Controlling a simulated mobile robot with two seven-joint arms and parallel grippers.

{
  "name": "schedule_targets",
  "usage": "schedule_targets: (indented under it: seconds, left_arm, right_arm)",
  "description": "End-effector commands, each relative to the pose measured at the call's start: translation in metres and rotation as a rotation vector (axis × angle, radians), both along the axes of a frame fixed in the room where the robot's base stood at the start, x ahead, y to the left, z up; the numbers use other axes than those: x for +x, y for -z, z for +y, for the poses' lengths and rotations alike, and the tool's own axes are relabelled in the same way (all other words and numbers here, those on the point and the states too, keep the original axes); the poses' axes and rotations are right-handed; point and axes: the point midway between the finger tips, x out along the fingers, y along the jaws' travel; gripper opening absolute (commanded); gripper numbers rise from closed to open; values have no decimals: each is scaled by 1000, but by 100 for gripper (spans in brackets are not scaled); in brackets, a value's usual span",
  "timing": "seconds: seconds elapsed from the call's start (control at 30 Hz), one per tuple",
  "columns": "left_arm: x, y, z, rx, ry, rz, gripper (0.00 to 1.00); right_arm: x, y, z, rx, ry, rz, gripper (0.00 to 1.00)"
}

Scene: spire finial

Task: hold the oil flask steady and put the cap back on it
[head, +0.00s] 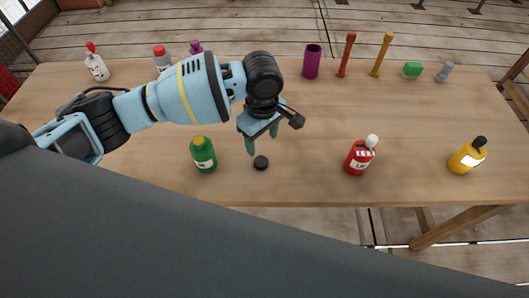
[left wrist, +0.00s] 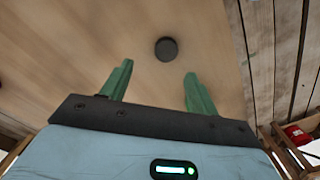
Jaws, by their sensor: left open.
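A small black round cap (head: 261,162) lies flat on the wooden table near its front edge. It also shows in the left wrist view (left wrist: 166,49), ahead of and between the fingers. My left gripper (head: 262,143) is open and empty, pointing down just above and behind the cap; its green fingers also show apart in the left wrist view (left wrist: 158,71). A green bottle (head: 204,157) with a pale label and a small yellowish top stands upright left of the cap. It may be the oil flask; its label cannot be read. My right gripper is not in view.
A red bottle (head: 358,159) with a white top and a yellow bottle (head: 467,157) with a dark top stand to the right on the table (head: 310,181). A purple cup (head: 312,61) and several small things line the back. The middle right is clear.

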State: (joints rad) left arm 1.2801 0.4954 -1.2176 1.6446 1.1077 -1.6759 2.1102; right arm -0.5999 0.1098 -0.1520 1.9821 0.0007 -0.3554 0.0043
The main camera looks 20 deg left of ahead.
Motion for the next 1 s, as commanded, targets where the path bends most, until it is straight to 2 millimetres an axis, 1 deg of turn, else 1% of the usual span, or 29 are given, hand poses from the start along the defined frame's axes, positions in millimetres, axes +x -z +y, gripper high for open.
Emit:
schedule_targets:
  seconds: [0.13,0.27,0.33,0.53,0.87,1.0]
  left_arm:
    - [0,0,0,-1,2,0,60]
    - [0,2,0,-1,3,0,60]
    - [-1,7,0,-1,3,2,60]
    - [-1,26,0,-2,3,2,60]
    - [-1,28,0,-3,4,-1,60]
    - [-2,46,1,0,3,1,60]
  right_arm:
    - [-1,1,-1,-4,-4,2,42]
    - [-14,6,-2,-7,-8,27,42]
    - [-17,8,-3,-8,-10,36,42]
    - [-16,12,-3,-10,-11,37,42]
    - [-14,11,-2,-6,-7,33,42]
    - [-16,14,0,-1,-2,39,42]
